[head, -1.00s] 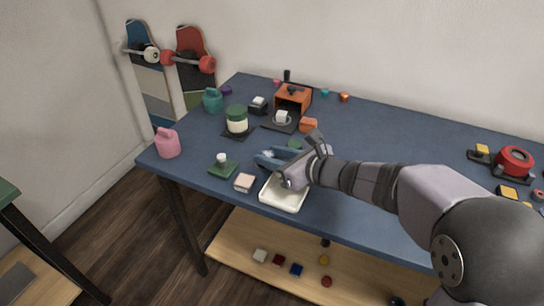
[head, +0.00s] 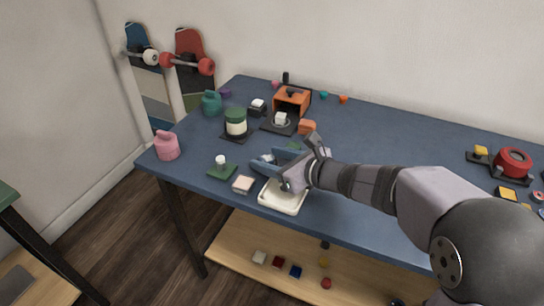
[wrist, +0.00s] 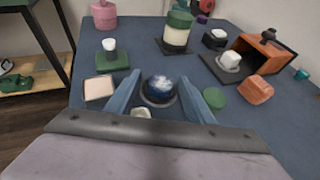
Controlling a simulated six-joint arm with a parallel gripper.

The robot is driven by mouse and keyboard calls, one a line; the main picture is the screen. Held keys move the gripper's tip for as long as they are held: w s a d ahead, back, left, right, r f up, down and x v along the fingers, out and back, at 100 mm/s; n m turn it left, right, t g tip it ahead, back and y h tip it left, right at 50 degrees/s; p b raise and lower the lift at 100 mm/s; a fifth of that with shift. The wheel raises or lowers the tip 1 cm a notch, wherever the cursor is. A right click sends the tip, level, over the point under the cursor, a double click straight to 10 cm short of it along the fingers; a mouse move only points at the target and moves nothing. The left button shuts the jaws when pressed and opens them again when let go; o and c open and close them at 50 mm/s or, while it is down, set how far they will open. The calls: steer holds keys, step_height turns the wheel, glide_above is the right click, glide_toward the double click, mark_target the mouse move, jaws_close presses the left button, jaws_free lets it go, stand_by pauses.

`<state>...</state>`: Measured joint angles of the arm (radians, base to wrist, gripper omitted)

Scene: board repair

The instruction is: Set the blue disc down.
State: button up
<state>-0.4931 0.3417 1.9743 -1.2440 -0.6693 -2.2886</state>
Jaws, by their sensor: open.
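A round, glossy dark blue and white piece (wrist: 159,88), the only disc-like blue thing I see, sits in a grey ring on the blue table. Whether it is flat or domed is hard to tell. My gripper (wrist: 166,92) is open, its two blue-grey fingers on either side of the piece with gaps showing. In the head view my gripper (head: 270,162) is low over the table, just behind the white tray (head: 281,204). The piece shows there only as a pale patch (head: 268,157) by the fingers.
A flat green disc (wrist: 215,97) lies right of the fingers. A pale pink block (wrist: 99,88) and a green pad with a white knob (wrist: 111,60) are left. A green-lidded jar (wrist: 176,30) and orange box (wrist: 258,53) stand behind.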

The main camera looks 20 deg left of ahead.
steer(key=shift+r+p, duration=0.65)
steer(key=shift+p, duration=0.1)
steer(key=v, duration=1.1)
steer(key=shift+s+d, duration=0.15)
steer(key=shift+d, duration=0.25)
